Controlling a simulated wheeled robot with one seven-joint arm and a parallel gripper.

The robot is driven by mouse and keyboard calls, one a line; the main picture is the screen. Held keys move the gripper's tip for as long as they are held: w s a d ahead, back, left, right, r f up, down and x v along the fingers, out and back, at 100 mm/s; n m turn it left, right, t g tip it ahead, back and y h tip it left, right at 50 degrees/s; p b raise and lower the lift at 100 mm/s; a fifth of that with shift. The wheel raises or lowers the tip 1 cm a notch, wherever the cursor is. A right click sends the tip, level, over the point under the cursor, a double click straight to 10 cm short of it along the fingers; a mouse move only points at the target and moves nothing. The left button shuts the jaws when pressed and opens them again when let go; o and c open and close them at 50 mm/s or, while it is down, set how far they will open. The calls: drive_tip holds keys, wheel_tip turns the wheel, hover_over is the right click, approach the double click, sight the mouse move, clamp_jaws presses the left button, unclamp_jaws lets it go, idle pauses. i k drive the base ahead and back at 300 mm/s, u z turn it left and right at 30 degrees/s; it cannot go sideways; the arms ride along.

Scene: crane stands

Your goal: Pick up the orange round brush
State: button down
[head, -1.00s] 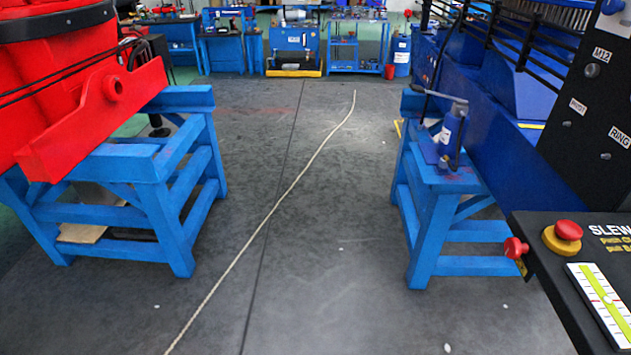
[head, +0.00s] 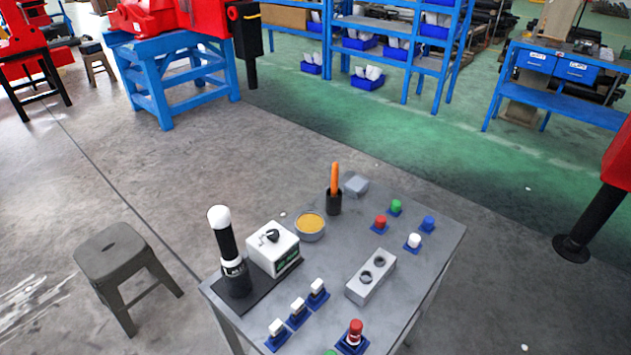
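An orange upright stick-like thing (head: 335,178), which looks like the orange round brush, stands in a small black cup (head: 334,204) near the back edge of a grey table (head: 425,262). Its lower end is hidden inside the cup. It stands nearly upright, and nothing touches its visible upper part. My gripper is not in view.
Around the cup are a bowl of yellow stuff (head: 310,226), a grey block (head: 356,185), a white box (head: 273,248), a black white-topped cylinder (head: 229,250), a two-hole block (head: 371,276) and several small coloured pieces. A stool (head: 112,250) stands left of the table.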

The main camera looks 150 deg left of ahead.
sight(334, 183)
drive_tip(key=u, duration=4.75)
drive_tip(key=k, duration=0.25)
